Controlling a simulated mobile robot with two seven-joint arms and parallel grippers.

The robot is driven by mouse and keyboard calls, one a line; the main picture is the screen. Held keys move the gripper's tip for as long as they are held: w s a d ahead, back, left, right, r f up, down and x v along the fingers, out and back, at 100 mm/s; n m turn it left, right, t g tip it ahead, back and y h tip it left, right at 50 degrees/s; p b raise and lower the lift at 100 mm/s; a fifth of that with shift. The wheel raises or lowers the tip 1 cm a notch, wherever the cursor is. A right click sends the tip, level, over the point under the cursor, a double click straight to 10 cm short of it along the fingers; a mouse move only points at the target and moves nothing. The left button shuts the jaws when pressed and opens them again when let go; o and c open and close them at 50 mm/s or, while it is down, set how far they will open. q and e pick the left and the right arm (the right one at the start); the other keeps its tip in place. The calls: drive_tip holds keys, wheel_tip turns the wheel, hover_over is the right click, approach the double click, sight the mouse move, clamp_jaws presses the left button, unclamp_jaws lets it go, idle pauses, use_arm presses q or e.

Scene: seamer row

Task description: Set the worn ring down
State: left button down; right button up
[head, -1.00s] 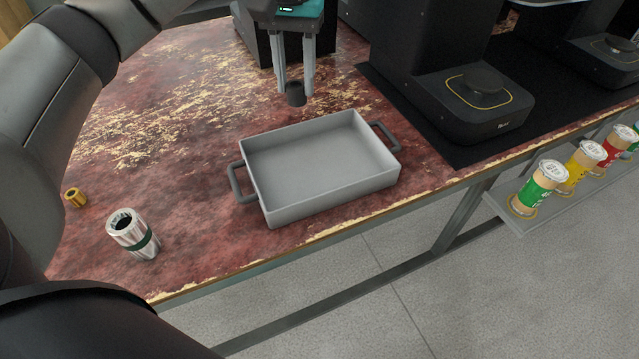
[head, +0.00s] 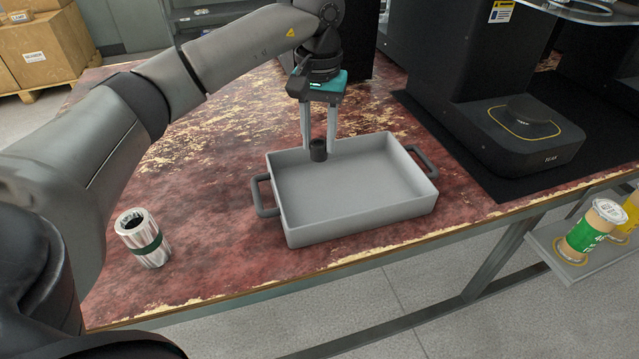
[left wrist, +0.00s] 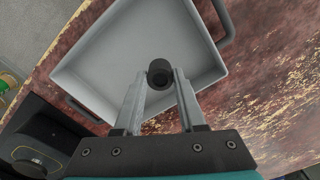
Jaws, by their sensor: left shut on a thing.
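The worn ring (head: 318,150) is a small dark, hollow cylinder. My left gripper (head: 319,146) points down and is shut on it, with one finger on each side. In the head view the ring shows at the back wall of a grey tray (head: 362,225). In the left wrist view the ring (left wrist: 160,74) shows between the fingertips, against the tray's pale inside (left wrist: 110,65). The tray looks empty, and I cannot tell how high the ring is above it. My right gripper is not in view.
A silver cylinder with a green band (head: 143,238) stands on the worn red table (head: 215,215) left of the tray. A black machine (head: 515,140) stands on a dark mat at right. Labelled cans (head: 590,230) stand on a side shelf. The tray has two side handles.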

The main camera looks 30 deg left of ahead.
sight(319, 160)
use_arm(q)
wheel_tip(319, 160, down, 5)
drive_tip(key=shift+f+b, duration=0.1)
drive_tip(key=shift+b, duration=0.6)
drive_tip(key=shift+f, duration=0.8)
wheel_tip(319, 160, down, 3)
drive_tip(key=shift+b, duration=0.8)
drive_tip(key=shift+f, duration=0.2)
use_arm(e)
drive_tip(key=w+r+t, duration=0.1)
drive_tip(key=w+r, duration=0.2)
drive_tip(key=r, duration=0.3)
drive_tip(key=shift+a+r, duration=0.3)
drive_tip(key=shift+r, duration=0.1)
use_arm(q)
drive_tip(key=shift+f, duration=0.15)
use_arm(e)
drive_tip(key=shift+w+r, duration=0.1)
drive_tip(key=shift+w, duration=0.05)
use_arm(q)
drive_tip(key=shift+c, duration=2.4)
unclamp_jaws()
